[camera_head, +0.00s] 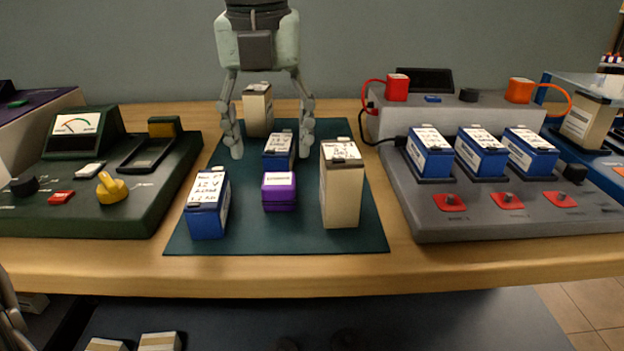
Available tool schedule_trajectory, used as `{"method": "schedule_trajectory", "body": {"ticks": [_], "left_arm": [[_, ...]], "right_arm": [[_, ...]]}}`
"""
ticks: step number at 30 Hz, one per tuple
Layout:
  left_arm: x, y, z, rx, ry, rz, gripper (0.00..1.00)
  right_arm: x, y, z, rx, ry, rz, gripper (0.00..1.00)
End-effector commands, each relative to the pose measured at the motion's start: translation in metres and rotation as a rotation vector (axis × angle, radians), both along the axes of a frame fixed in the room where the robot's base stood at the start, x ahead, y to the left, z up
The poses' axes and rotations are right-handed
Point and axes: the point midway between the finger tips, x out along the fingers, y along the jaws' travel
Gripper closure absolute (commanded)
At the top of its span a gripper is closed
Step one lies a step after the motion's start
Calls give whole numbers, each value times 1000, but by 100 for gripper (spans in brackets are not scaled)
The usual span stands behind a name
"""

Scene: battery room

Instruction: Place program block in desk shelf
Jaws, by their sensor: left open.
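A small purple block (279,193) with a white label stands near the middle of the dark green mat (300,240); it is probably the program block, but its label is too small to read surely. My left gripper (270,148) points down over the back of the mat, its fingers spread wide. A blue battery (279,150) and a tall beige battery (257,112) show between or behind the fingers. The gripper is apart from the purple block, farther back. A dark shelf surface (400,325) shows below the desk edge.
A blue battery (207,205) and a beige battery (341,185) flank the purple block. A green meter console (100,190) stands left; a grey charger (430,205) with several blue batteries stands right. Beige boxes (160,342) lie low left. The mat's front strip is clear.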

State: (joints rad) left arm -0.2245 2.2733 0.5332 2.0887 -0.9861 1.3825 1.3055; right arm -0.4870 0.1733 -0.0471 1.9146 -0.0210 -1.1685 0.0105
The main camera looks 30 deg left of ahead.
Motion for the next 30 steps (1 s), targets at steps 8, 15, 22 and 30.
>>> {"method": "schedule_trajectory", "body": {"ticks": [8,15,22,30], "left_arm": [[3,0,-32,3,11,0,34],[10,-2,-66,3,9,1,34],[12,-1,-75,2,2,1,34],[12,-1,-74,2,4,1,54]], "right_arm": [[-1,2,-4,7,5,0,39],[-3,2,-17,13,10,-1,39],[-3,2,-20,14,10,0,39],[-3,2,-20,13,10,-1,39]]}}
